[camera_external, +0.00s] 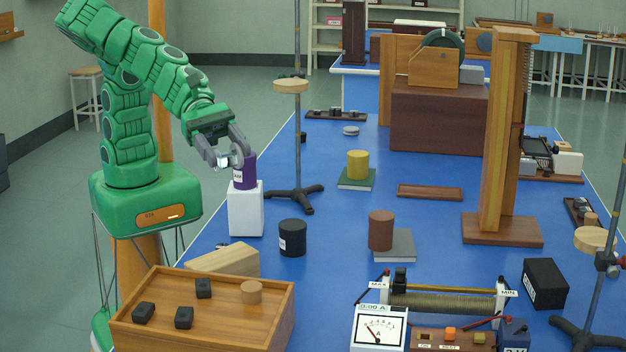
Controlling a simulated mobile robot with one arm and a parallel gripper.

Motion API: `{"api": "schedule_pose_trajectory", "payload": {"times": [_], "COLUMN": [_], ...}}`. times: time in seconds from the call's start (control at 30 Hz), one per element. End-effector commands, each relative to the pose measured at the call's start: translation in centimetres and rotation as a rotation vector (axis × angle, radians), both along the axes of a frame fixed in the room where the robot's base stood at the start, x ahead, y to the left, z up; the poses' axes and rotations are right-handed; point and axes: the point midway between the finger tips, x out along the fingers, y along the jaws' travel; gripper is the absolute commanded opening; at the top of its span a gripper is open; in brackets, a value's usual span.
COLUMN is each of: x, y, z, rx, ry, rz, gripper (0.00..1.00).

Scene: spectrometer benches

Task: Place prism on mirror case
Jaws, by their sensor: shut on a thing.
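My gripper (228,160) is at the left side of the blue bench, its fingers pointing down. It is shut on a small clear, shiny piece, which looks like the prism (224,162). The prism is small here and partly covered by the fingers. Just right of and below it, a labelled purple cylinder (244,175) stands on a white block (246,210); I cannot tell whether the gripper touches the cylinder. I cannot tell for sure which thing is the mirror case; a labelled black box (545,283) lies at the right of the bench.
A wooden tray (205,312) with dark blocks stands front left. A black cylinder (292,238), brown cylinder (381,230) and yellow cylinder (358,164) stand mid-bench. A stand (297,110) rises beyond the gripper. Meters and a rheostat (440,302) fill the front.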

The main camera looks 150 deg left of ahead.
Motion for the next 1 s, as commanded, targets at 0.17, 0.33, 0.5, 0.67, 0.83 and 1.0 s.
{"api": "schedule_pose_trajectory", "payload": {"times": [0.17, 0.33, 0.5, 0.67, 0.83, 1.0], "x": [0.0, -0.1, -0.2, -0.4, -0.8, -1.7], "y": [0.1, -0.5, -1.0, -1.8, -2.8, -4.4], "z": [1.8, 1.5, 1.0, 0.6, 0.0, -0.6], "rx": [0.001, 0.001, 0.003, 0.004, 0.005, 0.004], "ry": [-0.003, -0.002, -0.001, -0.001, -0.002, -0.002], "rz": [0.002, 0.023, 0.059, 0.096, 0.161, 0.261], "gripper": [0.22, 0.22, 0.22, 0.22, 0.22, 0.22]}}
